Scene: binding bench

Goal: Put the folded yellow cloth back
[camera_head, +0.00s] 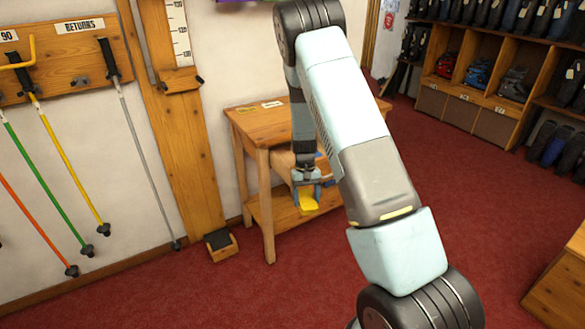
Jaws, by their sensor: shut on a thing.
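My gripper (307,186) points down in front of the small wooden side table. It is shut on the folded yellow cloth (308,202), which hangs just below the fingers. Behind the cloth lies the table's lower shelf (268,213); I cannot tell how far apart they are. The wooden table (262,121) stands against the wall, with small labels on its top. My arm hides the right part of the table.
Ski poles hang on a wooden rack (80,55) at the left, beside a wooden measuring post (182,130) with a small foot block (221,245). Boot shelves (480,85) stand at the back right. A wooden bench corner (562,285) is at the lower right. Red carpet is clear between.

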